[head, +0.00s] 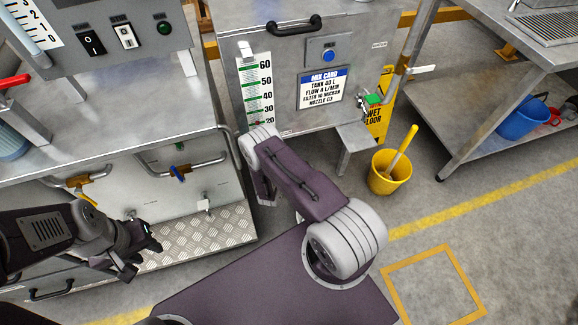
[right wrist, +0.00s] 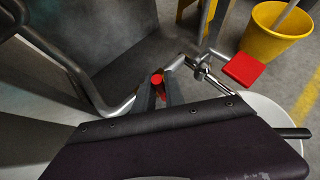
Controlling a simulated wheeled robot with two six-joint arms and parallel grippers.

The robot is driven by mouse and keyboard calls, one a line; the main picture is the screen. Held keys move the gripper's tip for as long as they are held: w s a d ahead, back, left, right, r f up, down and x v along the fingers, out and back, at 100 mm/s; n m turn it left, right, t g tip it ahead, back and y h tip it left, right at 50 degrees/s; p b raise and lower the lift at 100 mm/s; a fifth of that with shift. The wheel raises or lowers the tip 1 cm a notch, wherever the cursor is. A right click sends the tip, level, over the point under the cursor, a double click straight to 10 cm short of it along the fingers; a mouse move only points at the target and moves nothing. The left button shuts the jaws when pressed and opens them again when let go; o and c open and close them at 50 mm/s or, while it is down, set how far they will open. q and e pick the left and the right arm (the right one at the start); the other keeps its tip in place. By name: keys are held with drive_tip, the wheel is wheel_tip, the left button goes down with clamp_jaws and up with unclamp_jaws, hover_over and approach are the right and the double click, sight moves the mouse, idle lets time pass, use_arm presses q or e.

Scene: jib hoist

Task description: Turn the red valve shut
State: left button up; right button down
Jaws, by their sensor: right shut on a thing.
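In the right wrist view, my right gripper (right wrist: 160,93) is shut on the red valve (right wrist: 157,80). Only a small red part of the valve shows between the two dark fingers, next to a bent steel pipe. In the head view my right forearm covers this spot, so neither the valve nor the right fingertips can be made out there. How far the valve is turned cannot be told. My left gripper (head: 141,253) is in front of the left cabinet, with its fingers apart and nothing between them.
A blue-handled valve (head: 178,173) and a yellow-handled valve (head: 88,201) sit on pipes of the left cabinet. A yellow bucket (head: 390,172) stands on the floor at right. A steel table (head: 480,75) is beyond it.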

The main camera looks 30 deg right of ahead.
drive_tip(key=shift+s+d+y+p, duration=0.1)
drive_tip(key=shift+d+y+p, duration=0.2)
drive_tip(key=shift+p, duration=0.05)
idle(0.3)
drive_tip(key=c, duration=1.4)
unclamp_jaws()
